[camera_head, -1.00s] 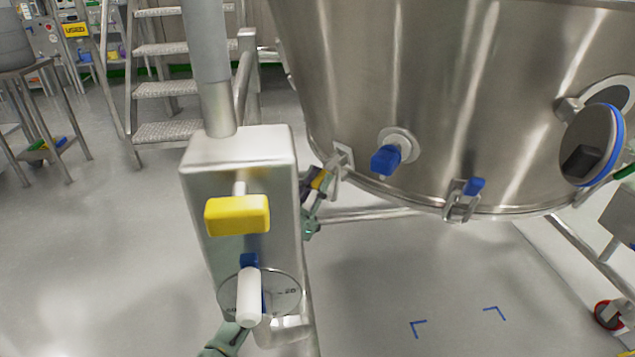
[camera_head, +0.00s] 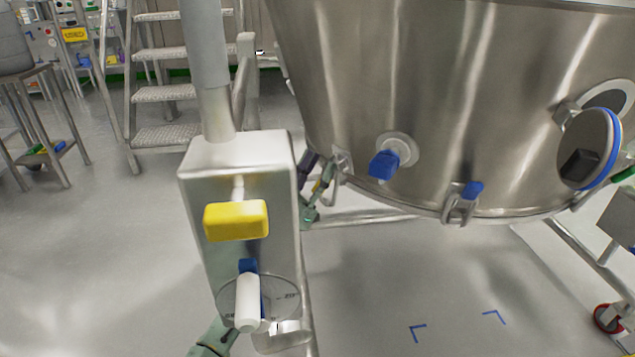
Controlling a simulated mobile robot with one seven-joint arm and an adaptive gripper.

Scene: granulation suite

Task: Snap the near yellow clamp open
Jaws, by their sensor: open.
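The near clamp (camera_head: 342,163) sits on the lower rim of the large steel bowl, just right of the steel post box. Only its metal bracket shows clearly; a thin yellow sliver (camera_head: 317,186) beside it is probably its handle, mostly hidden. My gripper (camera_head: 318,178), with dark and green parts, is open at this clamp, partly behind the box edge. I cannot tell whether its fingers touch the clamp or whether the clamp is latched.
The steel post box (camera_head: 215,262) stands close in front of my arm, with a yellow block handle (camera_head: 237,220) and a white lever (camera_head: 248,302). A blue-tabbed clamp (camera_head: 462,204) and a blue-handled fitting (camera_head: 385,163) are on the steel bowl (camera_head: 420,90). Floor below is clear.

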